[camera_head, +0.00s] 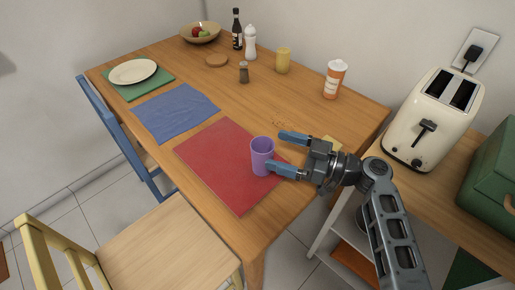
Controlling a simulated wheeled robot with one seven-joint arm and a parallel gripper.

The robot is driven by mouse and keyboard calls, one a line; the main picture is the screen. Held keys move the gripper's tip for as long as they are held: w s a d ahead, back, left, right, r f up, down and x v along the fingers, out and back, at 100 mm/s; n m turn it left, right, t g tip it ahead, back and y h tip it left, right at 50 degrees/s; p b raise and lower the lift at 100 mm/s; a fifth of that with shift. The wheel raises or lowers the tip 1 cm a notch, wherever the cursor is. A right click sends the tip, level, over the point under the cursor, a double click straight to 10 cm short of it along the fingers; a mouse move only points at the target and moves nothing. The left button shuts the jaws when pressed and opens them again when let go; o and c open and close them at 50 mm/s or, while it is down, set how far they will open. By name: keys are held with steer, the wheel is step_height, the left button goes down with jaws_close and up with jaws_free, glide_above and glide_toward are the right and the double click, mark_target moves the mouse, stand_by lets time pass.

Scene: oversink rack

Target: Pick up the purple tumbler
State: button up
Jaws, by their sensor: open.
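The purple tumbler (261,158) stands upright on the red placemat (219,163), near its right edge. My gripper (282,152) comes in from the right with its two blue-tipped fingers spread apart. The lower fingertip overlaps the tumbler's lower right side in the picture; I cannot tell whether it touches. The upper fingertip is to the right of and above the tumbler's rim, apart from it. Nothing is held between the fingers.
A blue cloth (175,112) and a plate (133,72) on a green mat lie further left. A yellow cup (283,61), an orange-and-white bottle (335,79) and a dark bottle (237,30) stand toward the back. A toaster (432,119) stands on the right counter.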

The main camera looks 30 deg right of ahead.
mark_target(253, 142)
steer(key=p+x, duration=0.1)
steer(key=x, duration=0.5)
steer(key=shift+a+r, duration=0.1)
steer(key=shift+w+a+p, duration=0.3)
steer(key=shift+w+a, duration=0.05)
steer(key=shift+w, duration=0.05)
steer(key=shift+c, duration=0.3)
steer(key=c, duration=1)
